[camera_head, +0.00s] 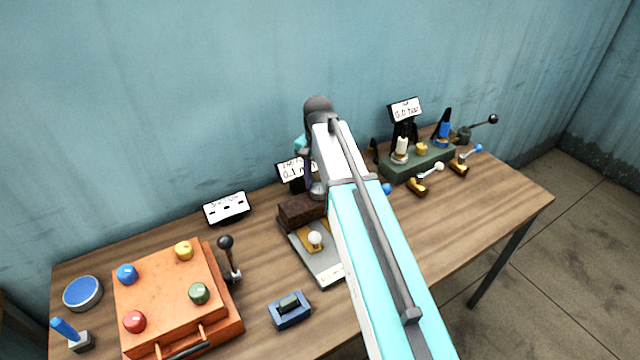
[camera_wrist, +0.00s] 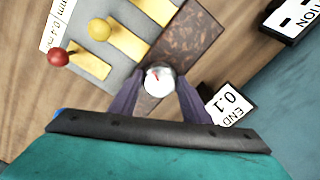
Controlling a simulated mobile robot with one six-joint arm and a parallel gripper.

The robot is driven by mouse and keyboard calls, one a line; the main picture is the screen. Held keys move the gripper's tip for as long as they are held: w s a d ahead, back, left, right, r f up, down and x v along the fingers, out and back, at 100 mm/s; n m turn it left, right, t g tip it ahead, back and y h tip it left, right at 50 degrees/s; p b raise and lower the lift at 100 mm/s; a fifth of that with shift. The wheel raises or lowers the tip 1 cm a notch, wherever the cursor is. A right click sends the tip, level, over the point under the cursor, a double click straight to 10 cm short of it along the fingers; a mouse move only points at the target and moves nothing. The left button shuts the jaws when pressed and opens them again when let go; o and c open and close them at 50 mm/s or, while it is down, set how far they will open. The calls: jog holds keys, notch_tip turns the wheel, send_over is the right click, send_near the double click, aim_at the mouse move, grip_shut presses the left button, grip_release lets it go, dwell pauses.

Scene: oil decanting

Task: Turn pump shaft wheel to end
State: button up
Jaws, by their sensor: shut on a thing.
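In the wrist view, a small pale round wheel (camera_wrist: 158,80) with a red mark on its face sits at the edge of a dark brown block (camera_wrist: 185,50). I take it for the pump shaft wheel. The purple fingers of my gripper (camera_wrist: 158,90) are shut on it, one on each side. A display sign (camera_wrist: 232,103) beside it reads "END" and "0.1". In the head view the brown block (camera_head: 298,212) stands at the back of a grey plate. My arm covers part of this unit, and the wheel is hard to make out there.
An orange box (camera_head: 165,295) with coloured knobs stands at the left. A black lever (camera_head: 230,257) rises beside it. A blue switch (camera_head: 289,309) lies in front. A green stand (camera_head: 420,162) with a display and levers is at the right. The table's front right is clear.

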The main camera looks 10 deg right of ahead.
aim_at(318, 187)
jog(key=m, duration=0.6)
jog(key=shift+w+r, duration=0.1)
jog(key=shift+w, duration=0.15)
jog(key=m, duration=0.6)
jog(key=shift+m, duration=0.3)
jog(key=o, duration=1)
jog(key=shift+o, duration=0.2)
notch_tip(318, 187, up, 14)
jog(key=b, duration=0.3)
jog(key=shift+s+f, duration=0.1)
jog(key=shift+f, duration=0.15)
dwell(0.3)
